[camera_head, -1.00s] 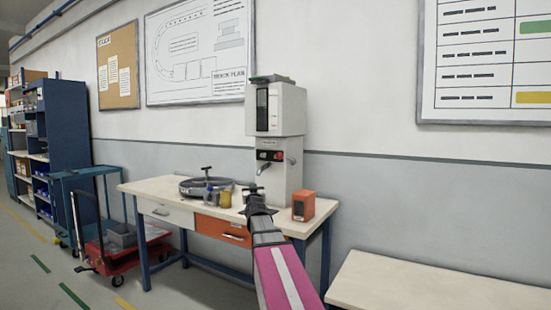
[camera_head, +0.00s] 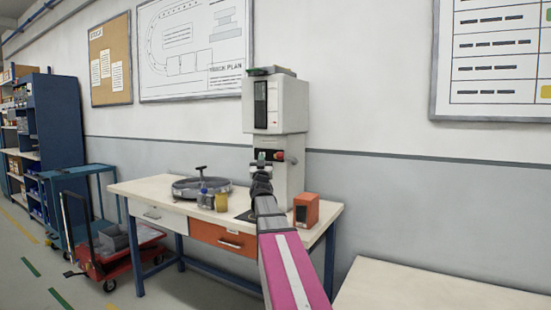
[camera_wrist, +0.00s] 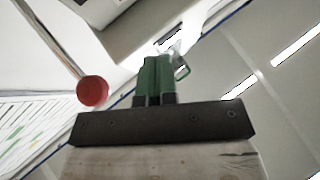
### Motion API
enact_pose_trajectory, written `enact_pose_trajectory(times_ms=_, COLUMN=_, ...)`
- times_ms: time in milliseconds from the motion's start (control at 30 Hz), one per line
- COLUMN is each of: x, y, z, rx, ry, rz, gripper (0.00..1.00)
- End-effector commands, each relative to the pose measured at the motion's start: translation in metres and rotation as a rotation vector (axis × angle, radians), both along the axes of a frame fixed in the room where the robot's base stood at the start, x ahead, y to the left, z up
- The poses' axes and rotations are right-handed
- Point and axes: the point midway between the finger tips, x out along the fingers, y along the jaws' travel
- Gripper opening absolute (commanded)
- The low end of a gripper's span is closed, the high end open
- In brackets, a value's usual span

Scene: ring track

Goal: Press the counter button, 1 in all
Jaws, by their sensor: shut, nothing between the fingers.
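My gripper (camera_head: 263,157) is raised in front of the control panel of a tall grey machine (camera_head: 290,187) on the workbench. Its green fingers (camera_wrist: 156,80) are together and empty in the wrist view. A red spot (camera_head: 280,156) shows on the panel just right of my gripper; my gripper and wrist cover part of the panel. An orange box (camera_head: 306,211) with a dark face stands on the bench, right of the machine. I cannot tell which part is the counter button. Contact between the fingers and the machine cannot be made out.
A red ball knob (camera_wrist: 92,91) on a grey rod is left of the fingers in the wrist view. The workbench (camera_head: 140,188) holds a round grey fixture (camera_head: 200,187) and small jars. A red cart (camera_head: 125,256) stands at left, a pale bench (camera_head: 430,292) at right.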

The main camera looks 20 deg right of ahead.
Motion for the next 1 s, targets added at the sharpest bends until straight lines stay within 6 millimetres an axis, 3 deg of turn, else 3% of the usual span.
enact_pose_trajectory(times_ms=700, x=0.048, y=-0.059, z=0.000, rx=0.000, ry=0.001, rz=-0.001, gripper=0.00)
enact_pose_trajectory(times_ms=1000, x=0.054, y=-0.069, z=0.000, rx=0.000, ry=0.001, rz=0.001, gripper=0.00)
